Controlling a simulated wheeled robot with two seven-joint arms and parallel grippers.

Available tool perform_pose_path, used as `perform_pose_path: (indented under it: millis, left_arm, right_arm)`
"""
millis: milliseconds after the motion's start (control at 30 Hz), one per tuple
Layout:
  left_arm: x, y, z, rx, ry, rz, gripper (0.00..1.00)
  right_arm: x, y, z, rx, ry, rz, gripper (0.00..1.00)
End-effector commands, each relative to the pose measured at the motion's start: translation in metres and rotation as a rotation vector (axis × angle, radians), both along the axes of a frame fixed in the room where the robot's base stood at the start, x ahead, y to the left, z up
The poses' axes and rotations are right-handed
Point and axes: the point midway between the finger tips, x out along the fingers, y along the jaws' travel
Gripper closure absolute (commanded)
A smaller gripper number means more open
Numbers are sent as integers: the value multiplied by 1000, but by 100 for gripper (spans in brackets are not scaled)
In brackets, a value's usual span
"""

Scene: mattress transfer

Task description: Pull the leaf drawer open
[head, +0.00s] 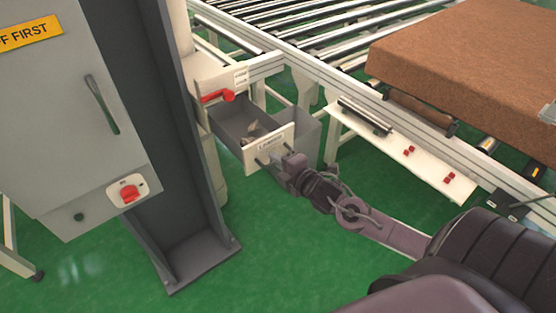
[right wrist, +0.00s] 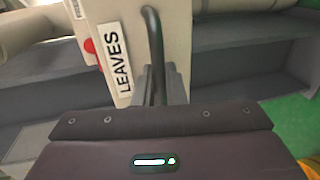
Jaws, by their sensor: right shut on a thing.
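The leaf drawer (head: 231,118) stands pulled out of its housing below the conveyor frame in the head view, with its grey inside showing and some pale pieces lying in it. Its cream front (head: 253,157) carries a label, which reads LEAVES (right wrist: 119,61) in the right wrist view. A dark bar handle (right wrist: 151,45) is fixed to that front. My right gripper (head: 284,165) is at the drawer front, and in the right wrist view its fingers (right wrist: 158,84) are shut on the handle. How far the fingers wrap around it is partly hidden. My left gripper is not in view.
A grey cabinet (head: 75,110) and dark column (head: 170,150) stand left of the drawer. A roller conveyor (head: 300,30) runs behind it, with a brown mattress (head: 470,60) at right. A cream shelf (head: 400,150) with small red parts juts out right. Green floor in front is clear.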

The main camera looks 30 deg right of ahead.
Motion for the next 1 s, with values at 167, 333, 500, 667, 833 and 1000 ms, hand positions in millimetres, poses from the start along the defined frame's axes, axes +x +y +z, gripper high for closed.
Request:
perform_pose_path:
  millis: [167, 333, 500, 667, 833, 1000]
  left_arm:
    - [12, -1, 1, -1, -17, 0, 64]
    - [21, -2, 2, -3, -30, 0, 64]
    - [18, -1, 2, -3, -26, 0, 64]
    - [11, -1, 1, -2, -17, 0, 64]
    - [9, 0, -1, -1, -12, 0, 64]
    - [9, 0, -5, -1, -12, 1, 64]
  right_arm:
    - [0, 0, 1, -1, -2, 0, 100]
    - [0, 0, 1, -1, -2, -1, 84]
    - [0, 0, 1, -1, -2, 0, 74]
    - [0, 0, 1, -1, -2, 0, 74]
    - [-8, -1, 1, -1, 0, 1, 74]
    - [-30, -2, 5, -2, 2, 2, 74]
